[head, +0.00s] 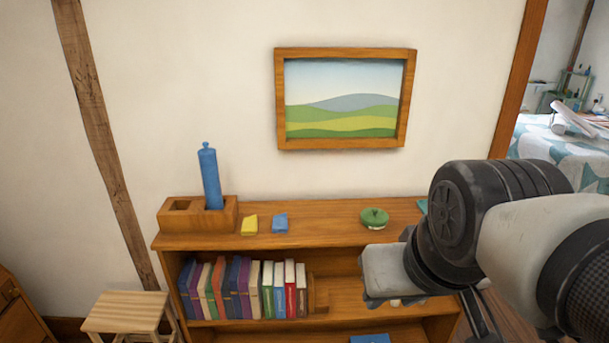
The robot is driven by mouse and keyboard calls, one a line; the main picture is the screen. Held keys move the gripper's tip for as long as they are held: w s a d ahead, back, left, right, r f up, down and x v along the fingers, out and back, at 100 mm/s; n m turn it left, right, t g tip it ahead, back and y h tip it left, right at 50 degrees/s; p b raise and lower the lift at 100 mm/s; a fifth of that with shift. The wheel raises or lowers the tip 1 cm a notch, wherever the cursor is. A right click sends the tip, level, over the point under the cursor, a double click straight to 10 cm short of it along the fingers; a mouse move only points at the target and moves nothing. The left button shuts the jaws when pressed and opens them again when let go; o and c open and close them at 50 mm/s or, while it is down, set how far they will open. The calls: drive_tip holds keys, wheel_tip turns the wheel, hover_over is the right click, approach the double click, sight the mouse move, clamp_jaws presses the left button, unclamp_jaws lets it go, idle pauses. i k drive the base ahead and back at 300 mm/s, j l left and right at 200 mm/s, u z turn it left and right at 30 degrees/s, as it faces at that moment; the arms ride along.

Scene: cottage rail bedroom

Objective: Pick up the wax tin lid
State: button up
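A round green lid with a small knob (374,217), which looks like the wax tin lid, lies on the top of the wooden shelf unit (330,236), right of the middle. Whether a tin is under it I cannot tell. My arm comes in from the right, in front of the shelf. My gripper (388,290) is partly in view below and nearer than the lid, apart from it in the picture. Its fingers are not clearly seen, so I cannot tell whether it is open or shut.
A wooden block holder (180,222) with a tall blue cylinder (210,178), a yellow piece (249,225) and a blue piece (280,223) stand left on the shelf top. A stool (124,312) stands left. A teal item (422,205) is partly hidden by my arm.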

sight(372, 216)
drive_tip(key=i+l, duration=0.25)
drive_tip(key=i, duration=0.2)
drive_tip(key=i+l, duration=0.3)
drive_tip(key=i, duration=0.15)
drive_tip(key=i+l, duration=0.25)
drive_tip(key=i, duration=0.2)
